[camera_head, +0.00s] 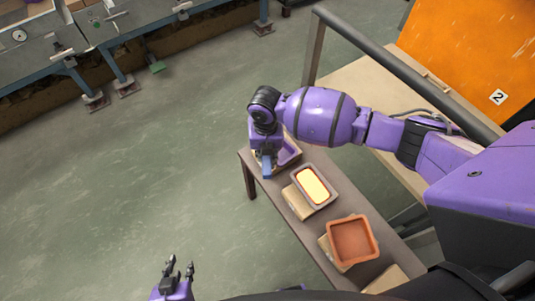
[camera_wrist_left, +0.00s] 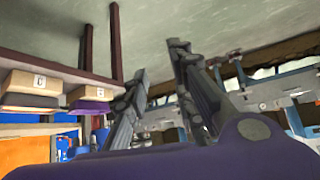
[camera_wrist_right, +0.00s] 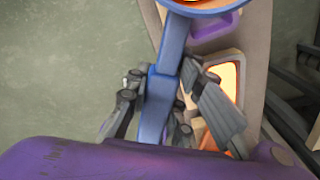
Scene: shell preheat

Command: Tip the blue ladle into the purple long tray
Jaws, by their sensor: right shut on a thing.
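My right gripper (camera_wrist_right: 162,82) is shut on the handle of the blue ladle (camera_wrist_right: 156,105). The ladle's bowl is at the top edge of the right wrist view, partly cut off, with an orange glow inside. In the head view the ladle's blue handle (camera_head: 267,168) shows below my right gripper (camera_head: 264,145). The purple long tray (camera_head: 289,154) stands at the table's far end, partly hidden by my right arm; in the right wrist view the purple tray (camera_wrist_right: 228,22) lies just below and beside the bowl. My left gripper (camera_head: 180,267) is open and empty, away from the table.
A tray with glowing yellow content (camera_head: 313,185) and an empty terracotta-coloured tray (camera_head: 353,240) stand along the narrow brown table (camera_head: 276,188). An orange panel (camera_head: 480,45) and a dark rail (camera_head: 400,70) are on the right. Open floor (camera_head: 150,185) lies to the left.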

